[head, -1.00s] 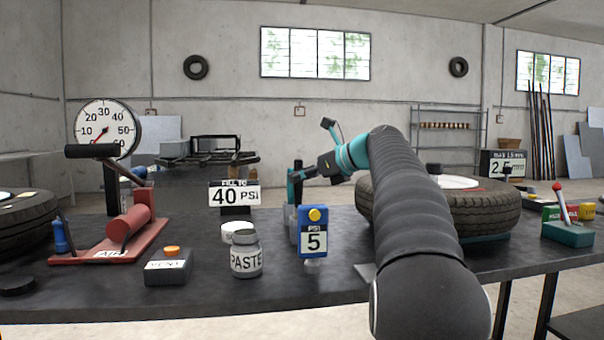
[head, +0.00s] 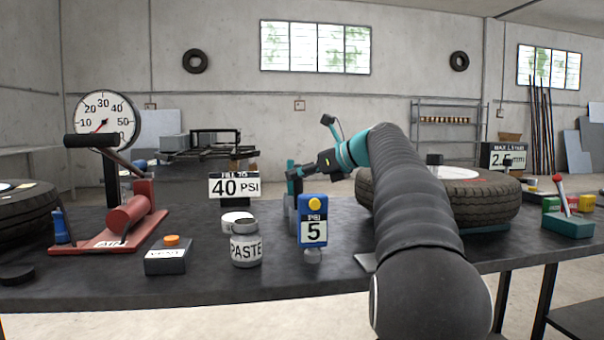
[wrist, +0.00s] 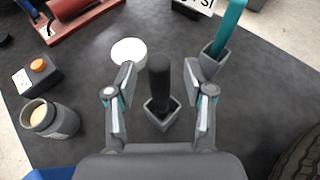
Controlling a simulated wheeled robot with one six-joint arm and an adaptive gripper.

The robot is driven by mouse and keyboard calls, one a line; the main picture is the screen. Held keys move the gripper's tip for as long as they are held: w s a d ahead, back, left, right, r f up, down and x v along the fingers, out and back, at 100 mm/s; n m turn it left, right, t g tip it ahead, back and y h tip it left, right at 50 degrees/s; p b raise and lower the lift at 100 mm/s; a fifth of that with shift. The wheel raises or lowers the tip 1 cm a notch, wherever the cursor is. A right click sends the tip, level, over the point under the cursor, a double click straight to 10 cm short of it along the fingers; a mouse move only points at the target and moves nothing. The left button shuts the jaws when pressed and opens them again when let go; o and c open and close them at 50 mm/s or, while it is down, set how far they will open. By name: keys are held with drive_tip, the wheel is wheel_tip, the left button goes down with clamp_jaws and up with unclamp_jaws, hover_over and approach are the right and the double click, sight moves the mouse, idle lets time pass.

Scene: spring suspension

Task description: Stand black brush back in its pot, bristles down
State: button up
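The black brush (wrist: 160,78) stands upright in the wrist view, handle up. Its lower end is in a small grey square pot (wrist: 156,118); the bristles are hidden. My gripper (wrist: 160,92) is open, one finger on each side of the brush, with a visible gap to it on both sides. In the head view my gripper (head: 300,171) is low over the table behind the blue gauge, and I cannot clearly make out the brush there.
A teal-handled tool (wrist: 228,28) stands in another grey pot (wrist: 209,66) close to the right finger. A white lid (wrist: 128,51) and an open paste jar (wrist: 50,120) lie left. The blue PSI gauge (head: 313,220) stands in front; a tyre (head: 480,203) is right.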

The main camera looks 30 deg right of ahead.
drive_tip(key=v, duration=1.2)
idle(0.8)
